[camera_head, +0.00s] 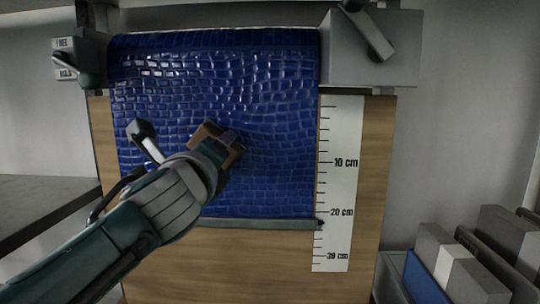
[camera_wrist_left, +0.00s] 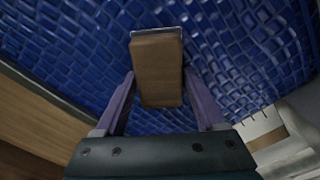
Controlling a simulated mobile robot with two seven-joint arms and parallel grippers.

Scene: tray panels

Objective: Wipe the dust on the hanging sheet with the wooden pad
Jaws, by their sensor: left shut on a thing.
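The hanging sheet (camera_head: 270,110) is glossy blue with a brick-like pattern and hangs from a roller at the top of a wooden board. It fills most of the left wrist view (camera_wrist_left: 60,60). I cannot make out any dust on it. My left gripper (camera_head: 225,142) is in front of the middle of the sheet. It is shut on the brown wooden pad (camera_wrist_left: 157,70), which shows between its purple fingers in the left wrist view. The pad (camera_head: 204,131) is at the sheet's surface; I cannot tell if it touches. My right gripper is not in view.
A white ruler strip (camera_head: 338,190) with cm marks runs down the board (camera_head: 376,170) right of the sheet. A grey bar (camera_head: 270,223) lies along the sheet's lower edge. A grey box with a lever (camera_head: 345,60) is at top right. Grey and blue blocks (camera_head: 430,275) stand at lower right.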

